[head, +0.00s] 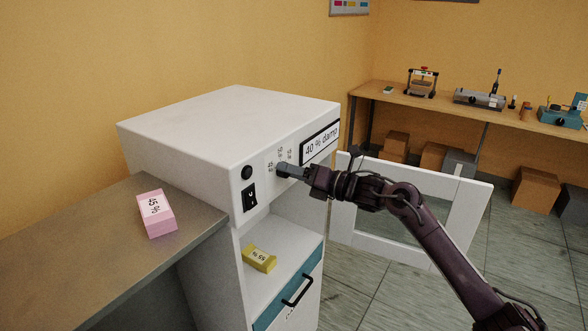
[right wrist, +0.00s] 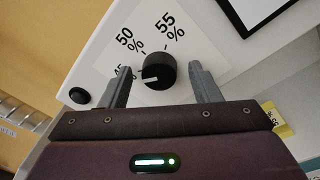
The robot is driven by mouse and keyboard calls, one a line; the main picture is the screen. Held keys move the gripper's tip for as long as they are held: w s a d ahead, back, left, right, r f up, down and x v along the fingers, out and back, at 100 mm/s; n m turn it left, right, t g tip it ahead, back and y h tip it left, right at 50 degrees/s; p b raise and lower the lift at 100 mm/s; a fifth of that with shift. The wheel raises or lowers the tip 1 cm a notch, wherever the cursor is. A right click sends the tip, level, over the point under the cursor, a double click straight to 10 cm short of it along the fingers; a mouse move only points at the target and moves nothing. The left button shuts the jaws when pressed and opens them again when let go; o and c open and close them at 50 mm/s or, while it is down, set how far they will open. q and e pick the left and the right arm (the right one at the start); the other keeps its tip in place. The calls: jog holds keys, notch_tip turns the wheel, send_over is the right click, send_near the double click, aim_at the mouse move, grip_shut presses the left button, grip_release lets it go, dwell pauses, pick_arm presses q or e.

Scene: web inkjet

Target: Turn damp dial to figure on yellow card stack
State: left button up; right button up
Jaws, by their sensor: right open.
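The damp dial (right wrist: 158,72) is a round black knob with a white mark, on a white panel printed with 50 % and 55 % and a partly hidden 45. Its mark points left, below the 45. My right gripper (right wrist: 160,76) is open, with one finger on each side of the dial; I cannot tell if they touch it. In the head view the right gripper (head: 281,168) covers the dial. The yellow card stack (head: 259,258) lies on the cabinet's open shelf, its small figure seeming to read 55 %. My left gripper is not in view.
The white cabinet (head: 225,118) has a label (head: 321,143) reading 40 % damp, a black button (head: 247,172) and a switch (head: 250,197). A pink stack (head: 156,213) marked 45 % lies on the side table (head: 105,245). An open framed door (head: 455,230) stands right of the cabinet.

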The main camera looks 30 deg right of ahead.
jog(key=c, duration=1)
